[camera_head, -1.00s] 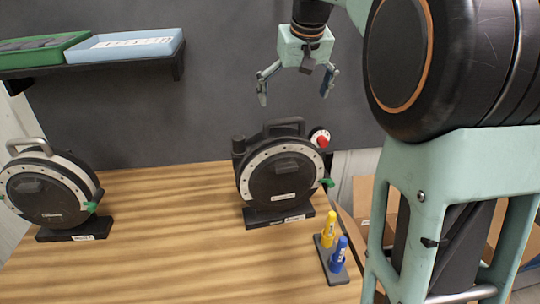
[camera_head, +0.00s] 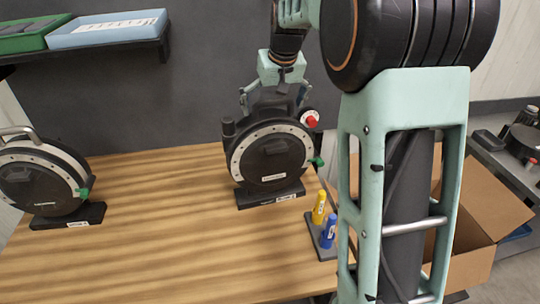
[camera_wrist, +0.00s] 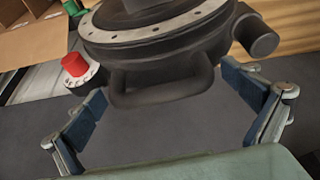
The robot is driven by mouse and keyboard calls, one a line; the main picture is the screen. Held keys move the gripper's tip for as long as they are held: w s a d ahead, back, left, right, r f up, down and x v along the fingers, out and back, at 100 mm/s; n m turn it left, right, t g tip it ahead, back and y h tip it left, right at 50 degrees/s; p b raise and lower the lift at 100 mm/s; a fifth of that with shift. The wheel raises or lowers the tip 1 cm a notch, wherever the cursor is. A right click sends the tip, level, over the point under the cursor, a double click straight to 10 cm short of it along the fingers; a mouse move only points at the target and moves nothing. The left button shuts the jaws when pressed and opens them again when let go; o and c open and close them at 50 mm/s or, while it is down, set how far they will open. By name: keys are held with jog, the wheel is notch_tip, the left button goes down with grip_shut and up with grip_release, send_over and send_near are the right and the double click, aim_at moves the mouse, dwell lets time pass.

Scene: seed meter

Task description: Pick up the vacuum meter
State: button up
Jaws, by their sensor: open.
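A black round meter (camera_head: 272,160) with a pale dotted rim stands upright on a dark base at the back of the wooden table. It has a black handle on top, a red knob (camera_head: 312,121) at its upper right and a green lever. Its label is too small to read. My gripper (camera_head: 273,101) is open at the top of this meter. In the wrist view, the black handle (camera_wrist: 165,88) lies between the spread fingers, with gaps on both sides. Another meter (camera_head: 42,180) with a silver handle stands at the left.
A small dark holder (camera_head: 325,250) with a yellow and a blue marker stands at the table's right edge. A shelf with a green tray (camera_head: 32,37) and a blue tray (camera_head: 108,30) hangs at upper left. A cardboard box (camera_head: 480,215) is at right. The table's middle is clear.

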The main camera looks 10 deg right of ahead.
jog(key=shift+c, duration=0.4)
jog(key=c, duration=1.8)
jog(key=shift+w+r, duration=0.15)
jog(key=shift+c, duration=0.7)
jog(key=shift+r, duration=0.1)
